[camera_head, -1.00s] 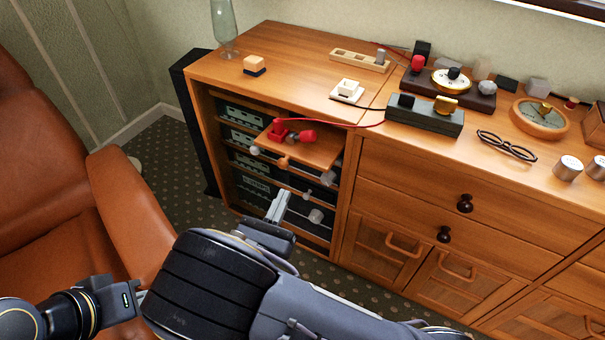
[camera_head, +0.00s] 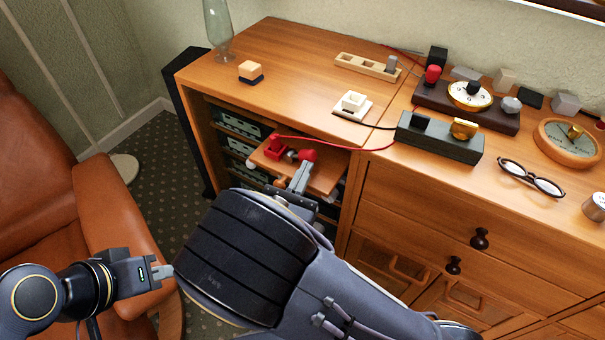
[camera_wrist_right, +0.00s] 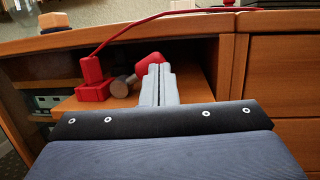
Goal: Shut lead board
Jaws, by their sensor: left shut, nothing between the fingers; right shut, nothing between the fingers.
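The lead board (camera_head: 325,176) is a wooden pull-out shelf that sticks out of the open bay at the left of the cabinet. Red clips (camera_head: 274,148) and a red lead lie on it, and it also shows in the right wrist view (camera_wrist_right: 75,104). My right gripper (camera_head: 302,172) is shut and empty, with its fingertips at the board's front area beside a red knob-like piece (camera_wrist_right: 151,63). I cannot tell whether they touch. The board's front edge is partly hidden by my right gripper. My left gripper (camera_head: 163,269) is shut and empty, by the armchair at lower left.
The cabinet top (camera_head: 300,85) carries a glass vase, a white switch, a dark box (camera_head: 440,138), glasses and instruments. The red lead (camera_head: 345,149) runs from the board up to the top. A brown leather armchair (camera_head: 115,215) stands at left. Drawers (camera_head: 420,215) are right of the bay.

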